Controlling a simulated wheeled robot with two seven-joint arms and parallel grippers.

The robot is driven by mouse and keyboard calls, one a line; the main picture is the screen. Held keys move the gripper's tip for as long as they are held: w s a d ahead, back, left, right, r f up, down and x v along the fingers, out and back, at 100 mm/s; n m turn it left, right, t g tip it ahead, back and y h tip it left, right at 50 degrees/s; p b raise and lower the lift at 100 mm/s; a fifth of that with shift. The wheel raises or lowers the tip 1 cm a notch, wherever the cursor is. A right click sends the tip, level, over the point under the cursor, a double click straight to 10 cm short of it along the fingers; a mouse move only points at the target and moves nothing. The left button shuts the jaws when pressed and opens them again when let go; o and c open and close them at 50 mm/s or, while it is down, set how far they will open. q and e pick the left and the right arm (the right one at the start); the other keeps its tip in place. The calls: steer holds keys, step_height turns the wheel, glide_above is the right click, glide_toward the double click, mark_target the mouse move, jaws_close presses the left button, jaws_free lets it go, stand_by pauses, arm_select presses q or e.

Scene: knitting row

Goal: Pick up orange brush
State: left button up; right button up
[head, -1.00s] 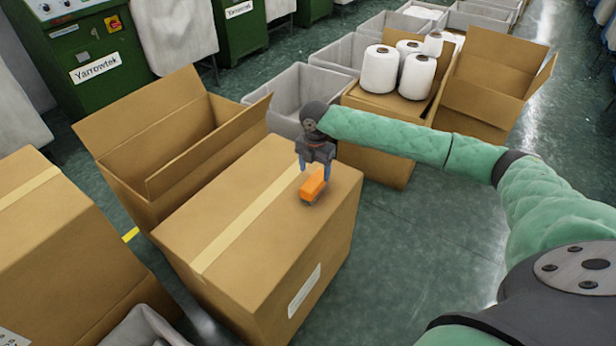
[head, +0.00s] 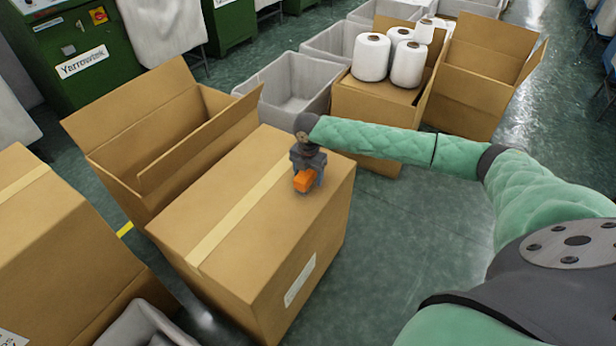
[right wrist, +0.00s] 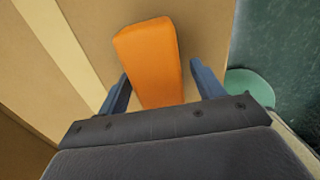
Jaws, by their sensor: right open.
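The orange brush (head: 304,181) lies on top of the closed, taped cardboard box (head: 235,255), near the box's right side. In the head view it is a small orange block. In the right wrist view its orange body (right wrist: 150,60) fills the upper middle. My right gripper (head: 305,184) is at the brush, pointing down. In the right wrist view the open fingers (right wrist: 160,85) stand on either side of the brush's near end, with a gap showing on the right. Any bristles are hidden from view. My left gripper is not in view.
An open cardboard box (head: 165,140) stands behind and left of the closed box. Another closed box (head: 50,250) is at far left. White yarn cones (head: 370,58) stand on a carton behind my right arm. Grey bins (head: 290,90) line the back. Green floor at right is free.

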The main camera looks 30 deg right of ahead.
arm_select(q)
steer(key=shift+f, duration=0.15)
arm_select(e)
steer(key=c, duration=1.1)
steer(key=shift+r, duration=0.1)
